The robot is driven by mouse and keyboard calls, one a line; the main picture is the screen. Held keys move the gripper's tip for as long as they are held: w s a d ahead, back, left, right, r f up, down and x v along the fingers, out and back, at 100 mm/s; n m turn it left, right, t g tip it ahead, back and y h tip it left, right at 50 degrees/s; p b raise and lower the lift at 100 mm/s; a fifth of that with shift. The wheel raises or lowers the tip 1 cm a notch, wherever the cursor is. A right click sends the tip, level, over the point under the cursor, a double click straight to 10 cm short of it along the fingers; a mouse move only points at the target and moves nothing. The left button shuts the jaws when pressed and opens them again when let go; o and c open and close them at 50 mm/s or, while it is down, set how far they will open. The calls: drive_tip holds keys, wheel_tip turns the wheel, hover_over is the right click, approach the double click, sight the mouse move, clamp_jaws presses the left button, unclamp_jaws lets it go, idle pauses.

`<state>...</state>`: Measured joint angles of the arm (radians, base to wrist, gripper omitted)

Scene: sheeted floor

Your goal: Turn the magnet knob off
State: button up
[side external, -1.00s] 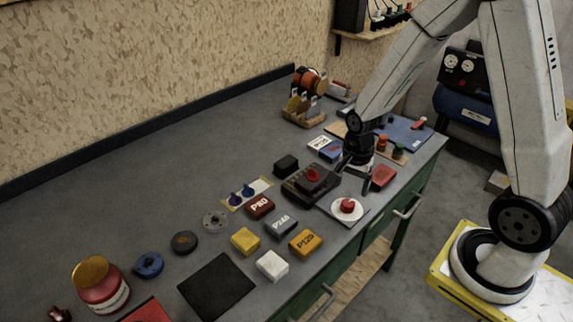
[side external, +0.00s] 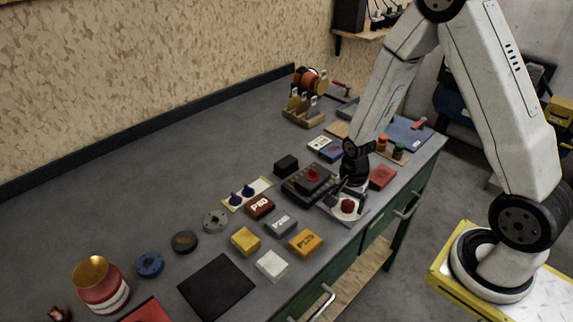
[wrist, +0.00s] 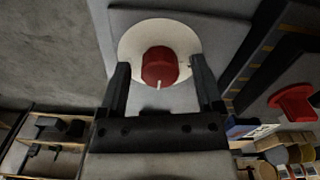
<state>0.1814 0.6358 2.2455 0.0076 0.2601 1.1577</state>
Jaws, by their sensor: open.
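A red knob (side external: 348,206) sits on a white round dial on a grey plate near the front edge of the bench. The wrist view shows this knob (wrist: 159,66) with a short white pointer mark toward the bottom of the picture. My gripper (side external: 347,195) is low over the dial, pointing down, and partly hides it in the side view. In the wrist view my gripper (wrist: 161,72) is open, with one finger on each side of the knob and visible gaps between. A second red knob (side external: 313,174) is on a black box just left of my gripper; it also shows in the wrist view (wrist: 293,102).
Sanding blocks, including an orange one (side external: 306,243) and a grey one (side external: 281,223), lie to the lower left. A red block (side external: 382,177) lies right of my gripper. A black mat (side external: 216,287) lies on the bench in front. The bench's back left is clear.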

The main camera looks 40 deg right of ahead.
clamp_jaws()
drive_tip(key=shift+n, duration=0.5)
drive_tip(key=n, duration=0.3)
drive_tip(key=shift+n, duration=0.4)
drive_tip(key=n, duration=1.3)
drive_tip(key=shift+d, duration=0.1)
